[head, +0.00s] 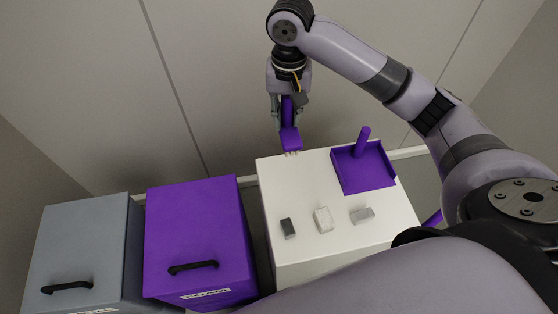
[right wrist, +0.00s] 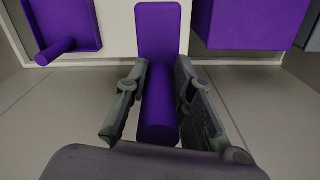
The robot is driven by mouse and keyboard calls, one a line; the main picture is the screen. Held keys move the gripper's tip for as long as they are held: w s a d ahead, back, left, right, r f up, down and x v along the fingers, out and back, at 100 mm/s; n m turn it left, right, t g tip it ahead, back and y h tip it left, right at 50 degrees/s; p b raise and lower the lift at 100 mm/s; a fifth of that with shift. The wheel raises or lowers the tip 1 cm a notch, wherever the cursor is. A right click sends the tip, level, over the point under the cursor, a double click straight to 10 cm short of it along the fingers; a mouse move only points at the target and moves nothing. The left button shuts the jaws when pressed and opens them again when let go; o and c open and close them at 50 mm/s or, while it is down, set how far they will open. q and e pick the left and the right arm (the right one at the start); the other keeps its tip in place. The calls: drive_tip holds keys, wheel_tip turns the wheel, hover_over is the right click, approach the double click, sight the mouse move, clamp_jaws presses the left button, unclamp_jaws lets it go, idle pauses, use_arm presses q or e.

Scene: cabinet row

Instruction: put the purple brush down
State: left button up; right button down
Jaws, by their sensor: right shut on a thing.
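The purple brush (head: 290,138) has a round handle and a flat head with pale bristles below. My right gripper (head: 287,112) is shut on its handle, with the head pointing down near the back left edge of the white cabinet top. In the right wrist view the brush (right wrist: 158,75) lies between the two fingers (right wrist: 160,105). Whether the bristles touch the top cannot be told. My left gripper is not in view.
A purple dustpan (head: 368,172) with an upright handle sits on the white cabinet (head: 290,205). A dark block (head: 288,228), a whitish block (head: 323,220) and a grey block (head: 362,215) lie in front. Purple (head: 195,225) and grey (head: 85,245) lidded bins stand left.

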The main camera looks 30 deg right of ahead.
drive_tip(key=f, duration=0.5)
drive_tip(key=s+f, duration=0.1)
drive_tip(key=f, duration=0.2)
drive_tip(key=shift+f, duration=0.2)
drive_tip(key=f, duration=1.1)
drive_tip(key=shift+w, duration=0.2)
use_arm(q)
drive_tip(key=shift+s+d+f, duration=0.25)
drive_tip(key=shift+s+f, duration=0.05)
use_arm(e)
drive_tip(key=c, duration=1.4)
unclamp_jaws()
use_arm(q)
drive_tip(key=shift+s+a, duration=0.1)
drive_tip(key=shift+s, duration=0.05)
drive_tip(key=shift+b, duration=0.3)
